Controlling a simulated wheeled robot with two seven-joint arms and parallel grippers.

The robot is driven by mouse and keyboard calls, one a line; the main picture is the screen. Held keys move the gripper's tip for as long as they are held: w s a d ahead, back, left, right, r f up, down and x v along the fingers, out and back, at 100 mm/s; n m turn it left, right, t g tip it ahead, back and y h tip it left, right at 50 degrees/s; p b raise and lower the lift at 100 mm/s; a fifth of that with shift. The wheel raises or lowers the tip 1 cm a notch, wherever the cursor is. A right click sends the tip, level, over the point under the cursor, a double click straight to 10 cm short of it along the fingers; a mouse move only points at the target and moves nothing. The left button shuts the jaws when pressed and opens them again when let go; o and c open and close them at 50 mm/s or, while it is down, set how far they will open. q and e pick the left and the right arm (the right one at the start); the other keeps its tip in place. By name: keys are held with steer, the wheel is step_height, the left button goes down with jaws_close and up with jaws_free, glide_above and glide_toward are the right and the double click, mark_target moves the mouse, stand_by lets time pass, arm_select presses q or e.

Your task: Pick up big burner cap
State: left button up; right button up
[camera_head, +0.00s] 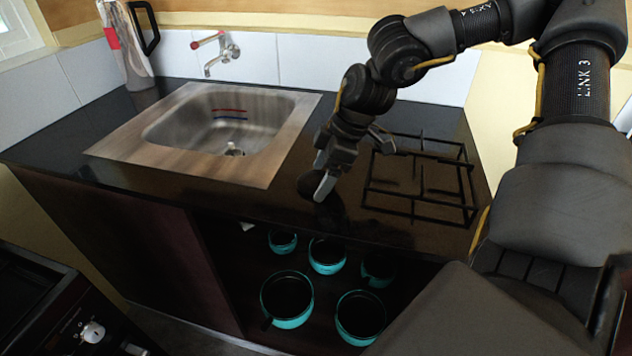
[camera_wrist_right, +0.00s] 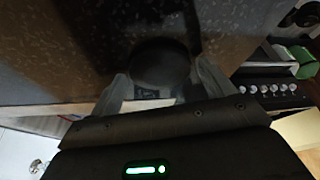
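The big burner cap (camera_head: 310,186) is a dark round disc at the front part of the black counter, left of the hob grate. My right gripper (camera_head: 325,180) points down over it, with a grey finger in front of it. In the right wrist view the cap (camera_wrist_right: 160,62) sits between the two fingertips (camera_wrist_right: 160,85), one on each side and close to its edge. The fingers are apart, but I cannot tell whether they press on the cap. I cannot tell whether the cap rests on the counter. My left gripper is not in view.
The hob grate (camera_head: 420,185) stands right of my right gripper. A steel sink (camera_head: 180,165) with a tap (camera_head: 216,52) is to the left. Several teal pots (camera_head: 287,300) stand on the open shelf below. A jug (camera_head: 128,45) is at the back left.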

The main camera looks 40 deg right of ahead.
steer(key=c, duration=0.7)
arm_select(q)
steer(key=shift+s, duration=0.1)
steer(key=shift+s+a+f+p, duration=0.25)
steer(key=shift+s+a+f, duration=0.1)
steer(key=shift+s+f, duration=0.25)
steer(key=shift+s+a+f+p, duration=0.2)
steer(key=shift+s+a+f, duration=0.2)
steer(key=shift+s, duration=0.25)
arm_select(e)
step_height(320, 180, up, 18)
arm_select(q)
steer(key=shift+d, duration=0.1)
